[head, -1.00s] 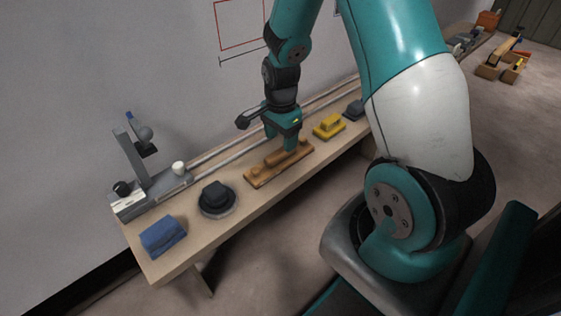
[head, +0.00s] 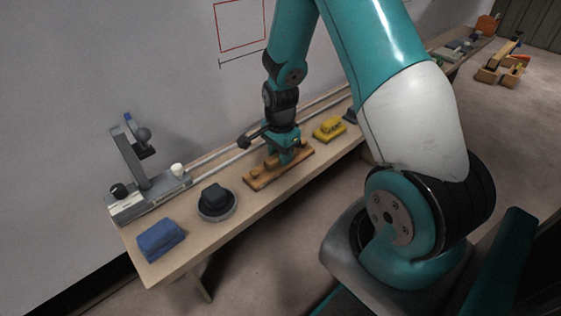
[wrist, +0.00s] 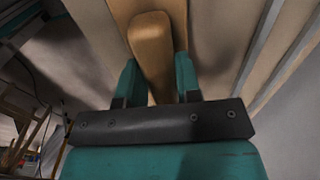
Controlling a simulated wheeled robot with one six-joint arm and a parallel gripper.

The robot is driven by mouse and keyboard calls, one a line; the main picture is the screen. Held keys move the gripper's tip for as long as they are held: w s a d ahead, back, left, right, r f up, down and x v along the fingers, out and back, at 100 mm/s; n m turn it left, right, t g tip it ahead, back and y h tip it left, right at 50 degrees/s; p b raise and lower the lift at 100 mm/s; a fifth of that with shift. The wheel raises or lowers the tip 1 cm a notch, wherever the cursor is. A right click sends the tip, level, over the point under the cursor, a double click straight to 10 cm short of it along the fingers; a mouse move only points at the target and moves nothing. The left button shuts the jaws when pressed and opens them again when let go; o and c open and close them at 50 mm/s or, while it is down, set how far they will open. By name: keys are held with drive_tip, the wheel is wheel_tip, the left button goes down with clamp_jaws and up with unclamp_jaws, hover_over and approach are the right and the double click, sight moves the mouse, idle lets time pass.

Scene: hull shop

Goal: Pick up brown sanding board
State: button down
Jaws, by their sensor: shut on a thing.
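The brown sanding board (head: 262,180) is a long, flat wooden board with a raised handle along its top. It lies on the bench in the middle of the head view. My gripper (head: 287,160) is down over it, with its fingers shut on the handle. In the wrist view the handle (wrist: 152,52) runs between my gripper's two teal fingers (wrist: 157,82), and part of the board (wrist: 176,12) shows beyond. The fingertips are partly hidden in the head view. The board appears to rest on the bench top.
On the wooden bench (head: 239,222), a yellow block tool (head: 329,129) stands right of the board. A grey stand (head: 145,172) is at the back left. Rails (head: 222,150) run along the wall.

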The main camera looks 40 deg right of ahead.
drive_tip(key=shift+r, duration=0.1)
wheel_tip(320, 180, up, 20)
drive_tip(key=p, duration=0.4)
